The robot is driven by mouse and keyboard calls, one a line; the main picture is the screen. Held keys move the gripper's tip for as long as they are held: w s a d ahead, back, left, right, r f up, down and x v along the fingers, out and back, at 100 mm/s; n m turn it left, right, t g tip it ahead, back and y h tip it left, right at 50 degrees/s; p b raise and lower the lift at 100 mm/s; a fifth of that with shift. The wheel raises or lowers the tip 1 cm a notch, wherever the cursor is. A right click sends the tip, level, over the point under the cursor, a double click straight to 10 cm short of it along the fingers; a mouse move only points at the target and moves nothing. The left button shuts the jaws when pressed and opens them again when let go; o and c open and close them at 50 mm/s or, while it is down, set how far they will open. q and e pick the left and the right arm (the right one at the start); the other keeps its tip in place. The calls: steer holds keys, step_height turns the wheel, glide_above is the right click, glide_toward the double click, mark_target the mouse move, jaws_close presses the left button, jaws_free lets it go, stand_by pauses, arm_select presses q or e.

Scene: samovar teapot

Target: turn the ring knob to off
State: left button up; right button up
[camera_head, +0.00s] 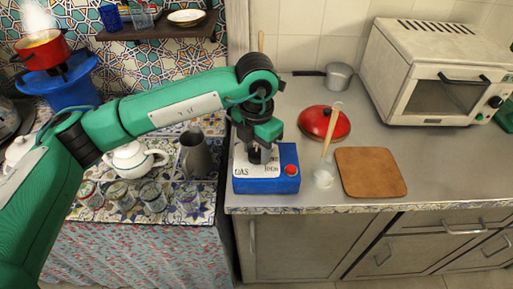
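A blue box (264,186) with a white label panel on top stands near the counter's front edge. The panel carries dark lettering, with "GAS" at its left. A red round button or knob (291,169) is on its right side. My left gripper (256,157) points down over the middle of the box's top, its dark fingers at or just above the panel. The gripper covers that part of the panel, and I cannot make out the ring knob or whether the fingers hold it. My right gripper is not in view.
To the right are a whisk-like utensil (326,165), a red lid (324,122), a brown board (370,172), a saucepan (338,76) and a toaster oven (434,75). A white teapot (133,159) and a grey jug (195,154) stand left, below my arm.

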mark_target(257, 152)
arm_select(q)
steer(key=o, duration=0.3)
steer(key=shift+r, duration=0.1)
step_height(257, 152, up, 14)
steer(key=b, duration=0.1)
steer(key=shift+f, duration=0.2)
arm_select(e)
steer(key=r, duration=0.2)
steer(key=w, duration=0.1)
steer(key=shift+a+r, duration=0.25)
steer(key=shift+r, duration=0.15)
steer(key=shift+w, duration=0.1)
